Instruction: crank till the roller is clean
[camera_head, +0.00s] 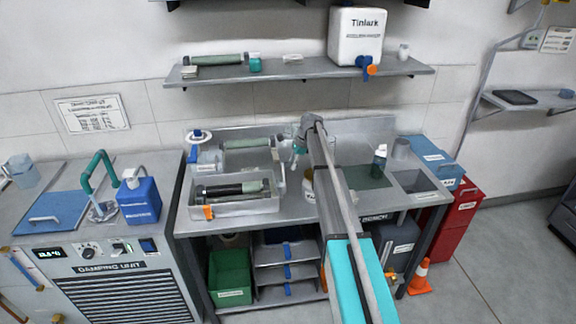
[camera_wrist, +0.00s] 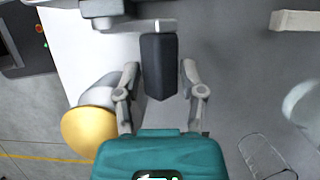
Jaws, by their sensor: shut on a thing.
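The roller (camera_head: 232,190) lies level in a grey tray (camera_head: 235,207) on the bench. Most of its length looks black, with a green stretch near its right end. The crank (camera_head: 281,184) is at the right side of the unit, small and partly hidden. My gripper (camera_head: 299,148) is beside that right side, below the end of my arm. In the wrist view, my gripper (camera_wrist: 161,92) has both fingers about a dark block-like piece (camera_wrist: 160,62), and is shut on it. It appears to be the crank's handle. The roller is not clear in the wrist view.
A second green roller (camera_head: 248,144) sits behind the tray. A blue jug (camera_head: 139,201) stands left. A shelf (camera_head: 300,72) with a white tank (camera_head: 357,36) hangs above.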

